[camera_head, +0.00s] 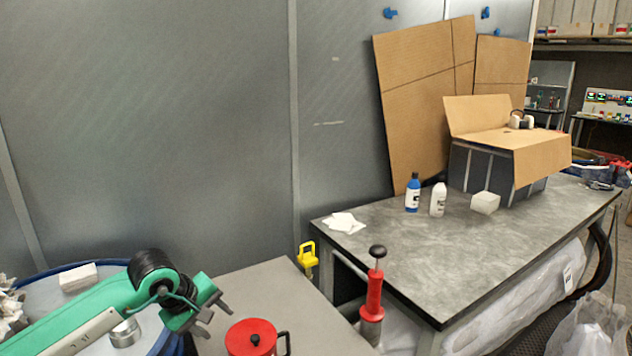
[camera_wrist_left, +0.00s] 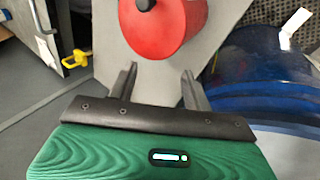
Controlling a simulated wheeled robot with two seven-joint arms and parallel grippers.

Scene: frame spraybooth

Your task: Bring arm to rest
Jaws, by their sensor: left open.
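My left arm (camera_head: 85,318), green with a black joint, comes in from the lower left of the head view. Its gripper (camera_head: 217,319) is open and empty, above the near end of the grey surface. In the left wrist view the two dark fingers of the gripper (camera_wrist_left: 160,75) stand apart with nothing between them. A red lidded pot (camera_head: 252,339) with a dark handle is just right of the gripper; it also shows beyond the fingertips in the left wrist view (camera_wrist_left: 168,27). The right gripper is not in view.
A blue-rimmed drum (camera_head: 62,268) stands under the arm, bearing a white block (camera_head: 78,277) and a metal can (camera_head: 125,332). A red pump (camera_head: 373,300) and yellow clamp (camera_head: 307,258) are to the right. A workbench (camera_head: 400,258) holds two bottles and a box.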

